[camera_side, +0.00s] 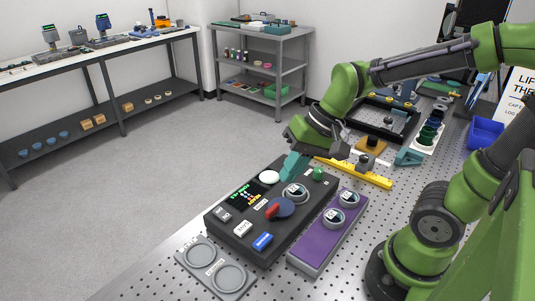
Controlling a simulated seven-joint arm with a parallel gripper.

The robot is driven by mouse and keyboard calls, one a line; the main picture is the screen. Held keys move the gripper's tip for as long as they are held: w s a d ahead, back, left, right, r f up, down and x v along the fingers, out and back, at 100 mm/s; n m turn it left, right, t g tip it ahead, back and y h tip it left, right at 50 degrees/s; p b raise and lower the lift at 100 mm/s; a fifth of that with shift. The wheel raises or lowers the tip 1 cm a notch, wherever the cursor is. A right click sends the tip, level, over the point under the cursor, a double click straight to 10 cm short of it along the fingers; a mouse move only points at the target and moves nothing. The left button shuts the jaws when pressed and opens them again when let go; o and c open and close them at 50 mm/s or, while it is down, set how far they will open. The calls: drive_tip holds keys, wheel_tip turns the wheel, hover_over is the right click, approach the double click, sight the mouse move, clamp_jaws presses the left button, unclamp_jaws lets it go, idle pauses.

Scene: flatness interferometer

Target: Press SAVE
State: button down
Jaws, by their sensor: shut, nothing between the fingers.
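The black control box (222,232) stands on the perforated table, with a small lit display (245,195) on its sloping top. Along its near edge are a white key (243,229), a blue key (262,242) and small grey keys (222,213). The lettering is too small to tell surely which key is SAVE. My gripper (286,179) has teal fingers, shut and empty, pointing down over the far part of the box. It is between a white round button (269,177) and a round dial (295,193), well away from the near keys. Contact cannot be told.
A red lever on a blue disc (285,208) and a green knob (318,173) rise from the box. A purple block with dials (313,249) stands right of it, a grey tray with round recesses (235,284) in front. A yellow rail (370,177) lies behind.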

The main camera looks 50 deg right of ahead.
sight(247, 225)
drive_tip(key=w+a+f+m+y, duration=0.2)
drive_tip(key=w+a+m+y, duration=0.2)
drive_tip(key=w+a+m, duration=0.2)
drive_tip(key=shift+w+f+g+y, duration=0.4)
drive_tip(key=shift+w, duration=0.2)
drive_tip(key=shift+f, duration=0.1)
drive_tip(key=shift+f, duration=4.35)
drive_tip(key=shift+f, duration=0.4)
